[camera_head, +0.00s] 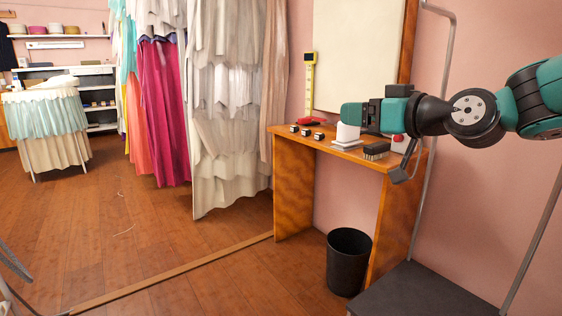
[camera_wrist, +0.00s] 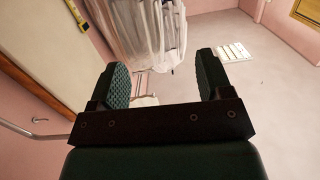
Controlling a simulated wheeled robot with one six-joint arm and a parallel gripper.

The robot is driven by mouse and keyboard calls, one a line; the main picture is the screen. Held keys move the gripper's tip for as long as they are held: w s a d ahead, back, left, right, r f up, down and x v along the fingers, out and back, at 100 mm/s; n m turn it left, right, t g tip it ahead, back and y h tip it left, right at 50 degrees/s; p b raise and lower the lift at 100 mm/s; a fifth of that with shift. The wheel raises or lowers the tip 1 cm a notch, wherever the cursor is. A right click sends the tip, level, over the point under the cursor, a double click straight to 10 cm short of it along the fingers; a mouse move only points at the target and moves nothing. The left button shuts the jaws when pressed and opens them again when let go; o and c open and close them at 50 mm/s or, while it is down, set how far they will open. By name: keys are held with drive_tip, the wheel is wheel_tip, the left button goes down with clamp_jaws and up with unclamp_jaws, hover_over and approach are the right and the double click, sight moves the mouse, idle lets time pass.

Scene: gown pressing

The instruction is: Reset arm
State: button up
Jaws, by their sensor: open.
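My arm reaches in from the right in the head view, with its teal and black links roughly level. My gripper (camera_head: 354,114) is at its left end, in front of the pink wall and above the wooden shelf table (camera_head: 340,152) as seen. In the wrist view my gripper (camera_wrist: 164,80) shows two dark textured fingers spread wide apart. Nothing is between them at close range; a pale hanging fabric (camera_wrist: 145,35) shows beyond, in the distance.
Small dark items, a white block and a dark brush (camera_head: 376,151) sit on the table. A black bin (camera_head: 348,262) stands below. Pale gowns (camera_head: 228,120) hang left of the table. A grey metal frame (camera_head: 434,130) stands near my arm. The wooden floor at left is mostly open.

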drive_tip(key=s+a+f+g+h, duration=0.1)
drive_tip(key=s+a+f+g, duration=0.1)
drive_tip(key=s+f+g, duration=0.45)
drive_tip(key=s+a+f+g+h, duration=0.1)
drive_tip(key=s+a+f+g, duration=0.2)
drive_tip(key=s, duration=0.7)
drive_tip(key=s+d+f+g+h, duration=0.2)
drive_tip(key=s+f, duration=0.2)
drive_tip(key=s, duration=0.3)
drive_tip(key=s+d+f+g+h, duration=0.2)
drive_tip(key=s+f, duration=0.2)
drive_tip(key=s, duration=0.4)
wheel_tip(320, 180, up, 34)
drive_tip(key=w+p, duration=0.1)
drive_tip(key=p, duration=3.2)
drive_tip(key=shift+f, duration=0.2)
